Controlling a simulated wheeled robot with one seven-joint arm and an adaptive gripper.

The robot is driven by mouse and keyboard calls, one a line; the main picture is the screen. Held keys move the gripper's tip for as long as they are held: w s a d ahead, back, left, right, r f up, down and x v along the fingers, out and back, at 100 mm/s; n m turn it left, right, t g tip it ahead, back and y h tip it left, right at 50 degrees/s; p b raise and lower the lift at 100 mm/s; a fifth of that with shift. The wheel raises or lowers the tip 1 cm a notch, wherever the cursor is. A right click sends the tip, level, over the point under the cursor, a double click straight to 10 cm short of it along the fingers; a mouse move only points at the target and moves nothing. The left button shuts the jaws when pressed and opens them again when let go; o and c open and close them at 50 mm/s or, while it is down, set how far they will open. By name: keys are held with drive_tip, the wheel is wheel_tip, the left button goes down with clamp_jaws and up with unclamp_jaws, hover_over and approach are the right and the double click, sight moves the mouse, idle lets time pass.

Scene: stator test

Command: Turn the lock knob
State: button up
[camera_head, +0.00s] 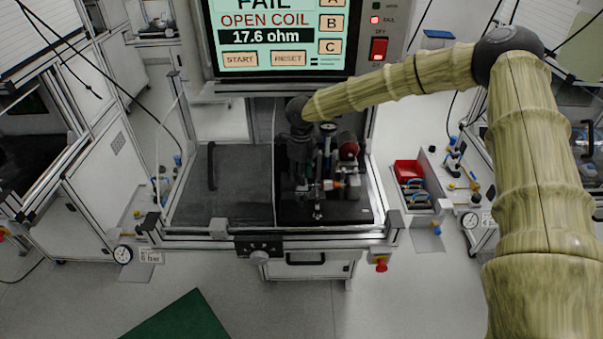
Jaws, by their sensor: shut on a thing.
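My gripper (301,183) points down at the left side of the test fixture on the black plate (350,212). It is shut on a small dark part there, which looks to be the lock knob; the fingers hide most of it, so its angle cannot be told. Beside my gripper on the right, the fixture carries a round gauge (328,127), a red cylinder (348,150) and a small orange part (338,184). The screen (273,35) above reads FAIL, OPEN COIL, 17.6 ohm.
The grey left half of the bench (240,190) is clear. A black control box (259,249) and a red button (381,264) sit on the front edge. A red bin (408,170) stands on the right side table. A green mat (180,320) lies on the floor.

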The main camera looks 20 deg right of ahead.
drive_tip(key=o, duration=1.1)
drive_tip(key=shift+c, duration=0.2)
